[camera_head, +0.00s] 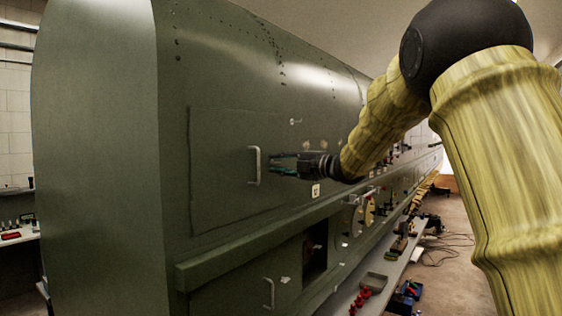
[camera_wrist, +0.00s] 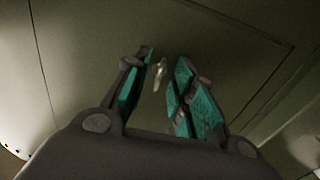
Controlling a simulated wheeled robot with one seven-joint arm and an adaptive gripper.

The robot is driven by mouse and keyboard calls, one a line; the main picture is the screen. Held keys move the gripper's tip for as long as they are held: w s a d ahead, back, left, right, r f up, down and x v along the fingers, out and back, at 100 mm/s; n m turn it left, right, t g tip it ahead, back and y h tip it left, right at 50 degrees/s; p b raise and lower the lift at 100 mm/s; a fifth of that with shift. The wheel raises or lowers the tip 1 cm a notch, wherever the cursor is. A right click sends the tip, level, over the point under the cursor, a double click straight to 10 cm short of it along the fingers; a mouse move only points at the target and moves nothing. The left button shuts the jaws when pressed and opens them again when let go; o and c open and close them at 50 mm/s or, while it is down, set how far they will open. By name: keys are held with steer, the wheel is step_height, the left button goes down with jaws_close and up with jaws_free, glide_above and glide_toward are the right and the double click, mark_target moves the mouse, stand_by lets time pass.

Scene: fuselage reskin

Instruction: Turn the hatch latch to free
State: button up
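The hatch (camera_head: 225,195) is a large green panel, closed in the side of the green fuselage. A small light metal latch (camera_head: 295,121) sits near its top. My gripper (camera_head: 279,164) is in front of the hatch, lower than the latch in the head view and just right of a pale vertical handle (camera_head: 254,166). In the wrist view my gripper (camera_wrist: 165,60) has its teal-padded fingers apart. A small shiny metal piece, which looks like the latch (camera_wrist: 160,75), shows in the gap between them, on the panel beyond. No contact is visible.
A ledge (camera_head: 270,238) runs along the fuselage below the hatch. Under it are a second handle (camera_head: 268,293) and a dark opening (camera_head: 315,252). A bench (camera_head: 372,292) with red parts and tools stands at the lower right. Cables lie on the floor beyond.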

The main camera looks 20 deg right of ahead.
jaws_close()
